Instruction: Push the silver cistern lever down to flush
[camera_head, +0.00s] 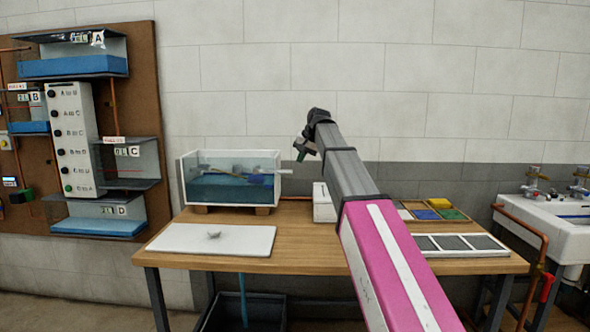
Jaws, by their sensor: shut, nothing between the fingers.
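A clear-walled cistern (231,180) holding blue water stands on wooden blocks at the back left of the workbench. A pale lever (270,169) sticks out at the upper right of its front; it looks roughly level. My gripper (301,153) is just right of the cistern in the picture, above the bench and pointing down. Its fingers are shut with nothing between them. It appears apart from the lever, though the distance in depth is hard to judge. My pink and grey arm hides part of the bench.
A white board (214,239) with a small grey item lies at the bench front. A white box (323,203), coloured trays (428,211) and a panel with dark squares (462,245) are to the right. A sink (552,235) stands far right.

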